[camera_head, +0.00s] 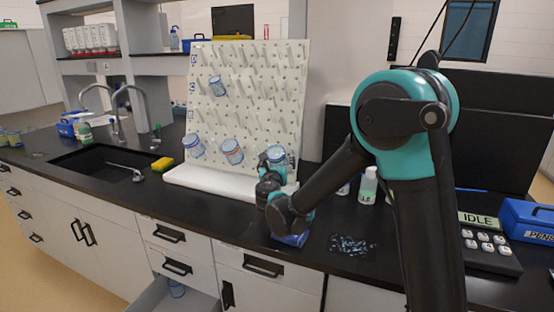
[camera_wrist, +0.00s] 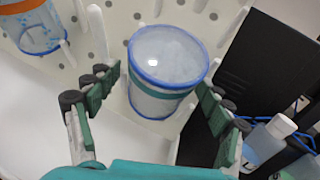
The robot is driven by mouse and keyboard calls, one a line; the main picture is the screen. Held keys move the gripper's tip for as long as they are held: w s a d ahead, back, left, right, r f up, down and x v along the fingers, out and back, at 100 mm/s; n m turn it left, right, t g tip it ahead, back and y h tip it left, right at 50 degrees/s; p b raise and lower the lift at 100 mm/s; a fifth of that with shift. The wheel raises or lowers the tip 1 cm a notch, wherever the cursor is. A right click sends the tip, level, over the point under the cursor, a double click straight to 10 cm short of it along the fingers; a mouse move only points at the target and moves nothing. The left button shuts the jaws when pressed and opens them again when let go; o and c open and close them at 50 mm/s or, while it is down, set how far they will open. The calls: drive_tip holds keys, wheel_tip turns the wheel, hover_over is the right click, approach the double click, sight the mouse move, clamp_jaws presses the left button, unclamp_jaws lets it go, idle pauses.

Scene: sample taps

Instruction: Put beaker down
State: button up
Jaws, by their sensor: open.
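A clear beaker with a blue rim (camera_wrist: 165,70) is between the spread fingers of my gripper (camera_wrist: 158,92) in the wrist view, with gaps visible on both sides. In the head view this beaker (camera_head: 278,152) is at the lower right of the white pegboard rack (camera_head: 248,55), partly hidden by my gripper (camera_head: 273,162). It appears tilted against the board; whether a peg carries it is hidden. My gripper is open around it.
Other beakers hang on the rack at lower left (camera_head: 194,146), lower middle (camera_head: 232,151) and higher up (camera_head: 217,86). A white bottle (camera_head: 368,186) stands right of the rack. A sink (camera_head: 95,160) and yellow sponge (camera_head: 162,164) are left. An IDLE-marked device (camera_head: 480,220) is right.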

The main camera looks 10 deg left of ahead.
drive_tip(key=shift+w, duration=0.25)
drive_tip(key=c, duration=1.2)
